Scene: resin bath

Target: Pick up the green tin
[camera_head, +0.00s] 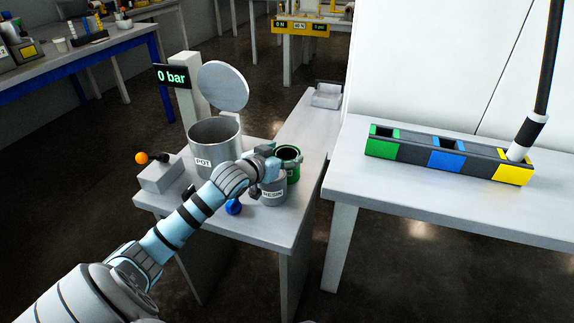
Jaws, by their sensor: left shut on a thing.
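The green tin (291,156) is open-topped and dark inside. It is at the right side of the small white table, behind the grey RESIN can (273,191). My left gripper (274,158) reaches over the RESIN can and is shut on the green tin at its left side. The gripper hides the tin's left part, and the can hides some of its lower part. I cannot tell whether the tin's base touches the table. My right gripper is not in view.
A grey POT (215,147) with a raised round lid (223,86) stands left of my gripper. A control box (161,175) with an orange knob and a blue object (233,206) are nearby. A white table (440,205) at right holds a coloured slotted block (448,158).

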